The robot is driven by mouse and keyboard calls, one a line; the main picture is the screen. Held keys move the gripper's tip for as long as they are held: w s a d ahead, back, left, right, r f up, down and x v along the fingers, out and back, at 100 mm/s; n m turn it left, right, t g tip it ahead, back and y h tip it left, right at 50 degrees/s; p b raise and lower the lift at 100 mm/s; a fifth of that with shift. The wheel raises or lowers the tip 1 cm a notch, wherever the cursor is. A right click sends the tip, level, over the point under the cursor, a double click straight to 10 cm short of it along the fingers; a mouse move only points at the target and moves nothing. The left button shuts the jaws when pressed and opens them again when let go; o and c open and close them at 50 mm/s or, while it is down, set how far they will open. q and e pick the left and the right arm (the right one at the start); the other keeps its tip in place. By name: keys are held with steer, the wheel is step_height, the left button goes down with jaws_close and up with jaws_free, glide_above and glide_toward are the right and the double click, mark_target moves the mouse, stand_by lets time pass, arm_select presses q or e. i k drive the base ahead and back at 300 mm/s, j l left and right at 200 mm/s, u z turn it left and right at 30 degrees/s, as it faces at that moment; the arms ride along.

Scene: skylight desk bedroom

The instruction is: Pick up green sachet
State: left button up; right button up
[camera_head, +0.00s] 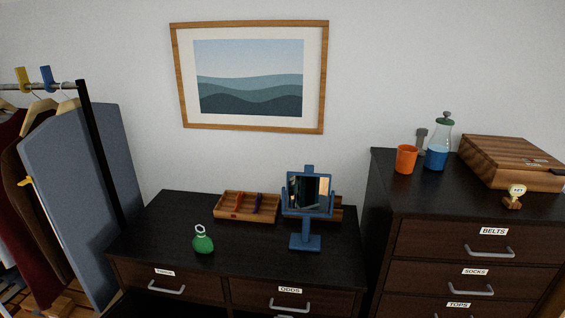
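The green sachet (203,242) is a small, rounded green pouch with a pale ring at its top. It stands on the dark dresser top (255,253), near the front edge and left of the blue mirror. Nothing covers it. Neither of my grippers shows in the head view.
A blue stand mirror (305,241) and a wooden divided tray (239,217) stand behind and right of the sachet. The taller chest (391,190) at right holds an orange cup (405,159), a bottle of blue liquid (437,157) and a wooden box (512,165). A clothes rack (98,150) stands at left.

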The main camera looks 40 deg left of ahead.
mark_target(201, 242)
steer(key=u, duration=1.35)
